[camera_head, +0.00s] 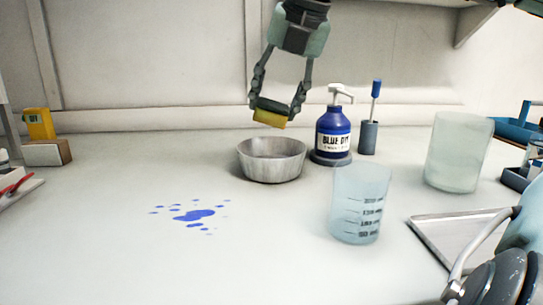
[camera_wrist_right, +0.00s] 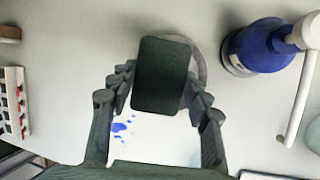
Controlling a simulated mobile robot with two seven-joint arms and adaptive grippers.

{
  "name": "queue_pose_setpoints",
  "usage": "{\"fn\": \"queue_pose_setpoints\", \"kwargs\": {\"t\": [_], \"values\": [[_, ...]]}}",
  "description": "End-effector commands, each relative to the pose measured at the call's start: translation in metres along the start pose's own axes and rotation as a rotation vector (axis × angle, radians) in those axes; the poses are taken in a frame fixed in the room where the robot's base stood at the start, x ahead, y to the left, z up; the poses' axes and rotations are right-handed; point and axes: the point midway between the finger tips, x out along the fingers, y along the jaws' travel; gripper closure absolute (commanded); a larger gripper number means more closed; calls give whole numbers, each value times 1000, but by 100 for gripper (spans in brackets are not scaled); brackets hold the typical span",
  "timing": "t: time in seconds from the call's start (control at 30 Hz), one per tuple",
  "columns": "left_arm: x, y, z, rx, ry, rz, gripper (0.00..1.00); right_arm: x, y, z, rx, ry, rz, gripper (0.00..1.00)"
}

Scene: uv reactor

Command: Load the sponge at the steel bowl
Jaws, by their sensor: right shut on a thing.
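The sponge has a yellow side (camera_head: 269,118) in the head view and a dark green face (camera_wrist_right: 162,76) in the wrist view. My right gripper (camera_head: 276,105) points down and is shut on the sponge by its ends. It holds the sponge in the air above the steel bowl (camera_head: 272,168), apart from it. The bowl stands upright on the white bench and its visible inside looks empty. In the wrist view the sponge hides most of the bowl, and only part of its rim (camera_wrist_right: 201,66) shows.
A blue dye pump bottle (camera_head: 333,140) stands close right of the bowl, with a blue-handled tool in a holder (camera_head: 369,135) behind. A clear measuring beaker (camera_head: 360,205) is in front right. Blue spots (camera_head: 194,215) mark the bench at front left. A metal tray (camera_head: 440,226) lies right.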

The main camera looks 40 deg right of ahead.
Motion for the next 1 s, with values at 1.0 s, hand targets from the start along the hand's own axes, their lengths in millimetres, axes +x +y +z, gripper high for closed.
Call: {"fn": "queue_pose_setpoints", "kwargs": {"t": [1.0], "values": [[-29,-6,-9,-1,1,0,60,-36,12,14,0,-1,0,75]]}}
